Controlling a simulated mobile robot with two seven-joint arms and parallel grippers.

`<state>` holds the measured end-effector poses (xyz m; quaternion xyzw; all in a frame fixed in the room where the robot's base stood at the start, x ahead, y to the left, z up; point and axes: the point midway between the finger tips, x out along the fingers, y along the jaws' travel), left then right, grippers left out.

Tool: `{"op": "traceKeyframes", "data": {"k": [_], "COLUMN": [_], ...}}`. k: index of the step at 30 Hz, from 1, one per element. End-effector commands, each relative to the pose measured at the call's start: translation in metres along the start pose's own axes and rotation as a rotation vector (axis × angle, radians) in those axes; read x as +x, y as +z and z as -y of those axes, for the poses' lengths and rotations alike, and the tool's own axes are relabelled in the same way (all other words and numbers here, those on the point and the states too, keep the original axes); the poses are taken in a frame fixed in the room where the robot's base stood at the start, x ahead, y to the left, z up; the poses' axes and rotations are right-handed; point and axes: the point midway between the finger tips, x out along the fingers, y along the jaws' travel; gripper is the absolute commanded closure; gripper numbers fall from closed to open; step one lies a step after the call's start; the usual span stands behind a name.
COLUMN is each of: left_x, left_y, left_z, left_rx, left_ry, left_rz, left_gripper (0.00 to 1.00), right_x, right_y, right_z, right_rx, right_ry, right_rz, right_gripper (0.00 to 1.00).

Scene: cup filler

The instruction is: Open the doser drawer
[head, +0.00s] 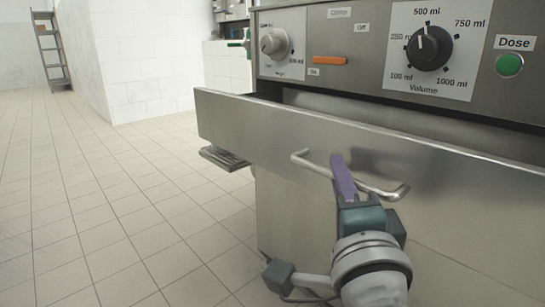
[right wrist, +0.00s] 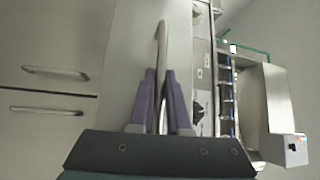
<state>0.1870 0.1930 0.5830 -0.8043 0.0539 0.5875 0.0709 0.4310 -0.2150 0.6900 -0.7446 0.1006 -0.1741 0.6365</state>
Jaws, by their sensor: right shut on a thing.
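The doser drawer (head: 260,120) is a wide steel front below the control panel. It stands out from the machine, with a dark gap behind its top edge. Its bar handle (head: 382,192) runs along the front. My right gripper (head: 341,168), with purple fingers, is shut on the handle near its middle. In the right wrist view the handle (right wrist: 161,45) passes between the fingers of the gripper (right wrist: 161,80). The inside of the drawer is mostly hidden behind its front. My left gripper is in neither view.
The control panel above holds a volume knob (head: 420,48), a smaller knob (head: 274,42), an orange switch (head: 330,60) and a green dose button (head: 509,65). The tiled floor (head: 120,200) at left is clear. A shelf rack (head: 50,50) stands far back.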

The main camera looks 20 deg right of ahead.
Motion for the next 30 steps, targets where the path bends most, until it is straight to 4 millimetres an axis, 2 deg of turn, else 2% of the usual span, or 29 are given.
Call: {"op": "traceKeyframes", "data": {"k": [3,9,22,23,30], "left_x": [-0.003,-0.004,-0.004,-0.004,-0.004], "left_y": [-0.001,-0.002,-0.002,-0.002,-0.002], "left_z": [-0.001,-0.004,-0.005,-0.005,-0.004], "left_rx": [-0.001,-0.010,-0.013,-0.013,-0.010], "left_ry": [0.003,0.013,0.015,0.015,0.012], "left_rz": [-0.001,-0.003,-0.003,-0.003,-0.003], "left_gripper": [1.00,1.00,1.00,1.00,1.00], "right_x": [-0.016,-0.031,-0.034,-0.034,-0.034], "right_y": [0.016,0.031,0.034,0.034,0.034], "right_z": [0.003,0.007,0.008,0.008,0.008], "right_rx": [0.004,0.002,0.000,0.000,-0.001], "right_ry": [0.005,0.002,0.001,0.001,0.002], "right_rz": [0.001,0.001,0.001,0.001,0.000], "right_gripper": [1.00,1.00,1.00,0.84,0.57]}}
